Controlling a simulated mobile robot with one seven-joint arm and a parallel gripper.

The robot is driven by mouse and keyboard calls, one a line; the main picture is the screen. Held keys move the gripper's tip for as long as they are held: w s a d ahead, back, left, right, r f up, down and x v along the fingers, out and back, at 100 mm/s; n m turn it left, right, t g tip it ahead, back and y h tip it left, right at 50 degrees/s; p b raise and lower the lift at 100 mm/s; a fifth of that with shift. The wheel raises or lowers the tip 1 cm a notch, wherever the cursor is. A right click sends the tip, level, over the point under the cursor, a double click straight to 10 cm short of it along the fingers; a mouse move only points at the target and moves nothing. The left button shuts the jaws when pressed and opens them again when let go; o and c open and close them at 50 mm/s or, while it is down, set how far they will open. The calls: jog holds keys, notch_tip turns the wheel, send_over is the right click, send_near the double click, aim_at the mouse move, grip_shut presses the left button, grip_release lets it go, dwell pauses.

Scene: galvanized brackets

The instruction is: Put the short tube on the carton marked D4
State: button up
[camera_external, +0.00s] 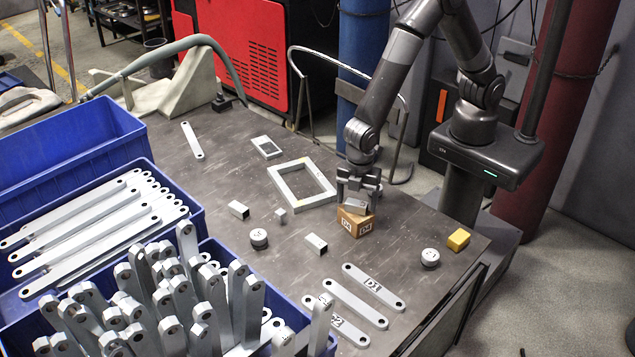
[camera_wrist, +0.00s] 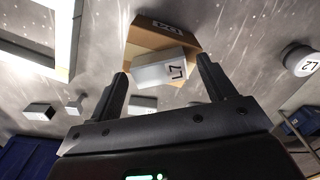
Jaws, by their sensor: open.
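The carton (camera_external: 350,226) is a small brown box on the table, with what reads as D4 on its side. It also shows at the top of the wrist view (camera_wrist: 150,36). A short grey tube (camera_wrist: 158,75) marked L7 lies on top of the carton; in the external view the tube (camera_external: 355,207) sits just below my fingers. My gripper (camera_external: 358,193) is open, pointing down over the carton. In the wrist view its two fingers stand on either side of the tube, with visible gaps. The far side of the tube is hidden.
A square frame (camera_external: 302,183) lies behind. Flat bars (camera_external: 354,304) lie in front. Blue crates (camera_external: 150,153) fill the left.

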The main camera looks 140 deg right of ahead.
aim_at(357, 202)
notch_tip(357, 202, up, 11)
jog(key=s+a+r+m+t, duration=0.1)
jog(key=s+a+r, duration=0.1)
jog(key=s+r, duration=0.4)
jog(key=s+a+r+m+t, duration=0.15)
jog(key=s+r, duration=0.25)
jog(key=r, duration=0.4)
jog(key=s+a+r+m+t, duration=0.1)
jog(key=s+a+r, duration=0.1)
jog(key=s, duration=0.6)
jog(key=s+a+r+m+t, duration=0.1)
jog(key=s+r, duration=0.3)
jog(key=s, duration=0.4)
jog(key=shift+s+a+r+t, duration=0.3)
jog(key=shift+a+t, duration=0.25)
jog(key=shift+a, duration=0.2)
jog(key=shift+o, duration=0.4)
